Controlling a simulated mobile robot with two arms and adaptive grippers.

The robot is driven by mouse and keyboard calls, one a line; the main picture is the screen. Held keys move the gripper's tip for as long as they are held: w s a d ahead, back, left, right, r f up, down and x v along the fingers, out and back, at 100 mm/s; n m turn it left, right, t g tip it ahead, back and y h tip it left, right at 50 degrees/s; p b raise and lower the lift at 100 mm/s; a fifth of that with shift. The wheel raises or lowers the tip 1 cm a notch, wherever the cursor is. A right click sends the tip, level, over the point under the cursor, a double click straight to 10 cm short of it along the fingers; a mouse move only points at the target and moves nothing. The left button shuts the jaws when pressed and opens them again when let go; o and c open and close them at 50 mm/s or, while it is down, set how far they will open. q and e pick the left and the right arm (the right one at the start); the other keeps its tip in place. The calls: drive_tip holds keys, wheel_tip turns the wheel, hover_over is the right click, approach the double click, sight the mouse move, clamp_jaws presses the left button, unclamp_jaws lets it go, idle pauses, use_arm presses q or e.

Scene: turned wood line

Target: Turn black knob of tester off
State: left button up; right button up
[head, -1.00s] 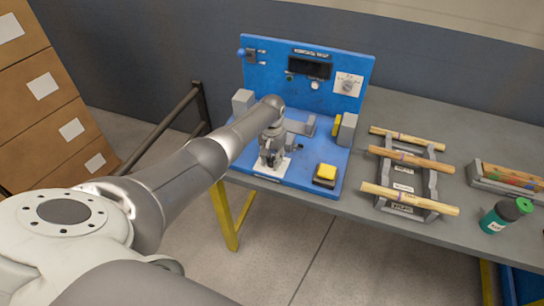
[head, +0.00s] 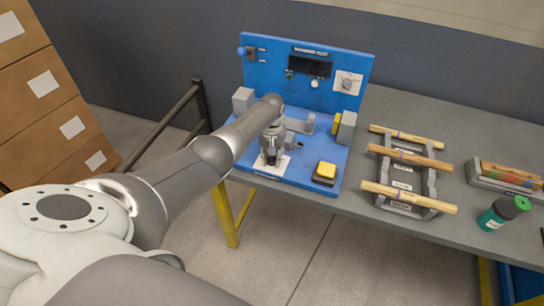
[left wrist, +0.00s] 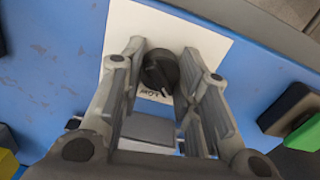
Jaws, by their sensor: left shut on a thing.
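The tester is a blue base with an upright blue back panel (head: 285,71) on the table. In the left wrist view the black knob (left wrist: 160,72) sits on a white plate (left wrist: 207,42) with small lettering beside it. My left gripper (left wrist: 163,62) has a finger on each side of the knob and is shut on it. In the head view my left gripper (head: 271,157) is low over the white plate at the front of the base and hides the knob. My right gripper is not in view.
A yellow button (head: 326,170) on a dark block is right of my gripper. The back panel carries a dark display (head: 310,67) and a white dial plate (head: 348,83).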

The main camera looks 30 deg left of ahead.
use_arm(q)
drive_tip(key=o, duration=1)
drive_tip(key=shift+r, duration=0.1)
drive_tip(key=shift+o, duration=0.2)
wheel_tip(320, 180, up, 12)
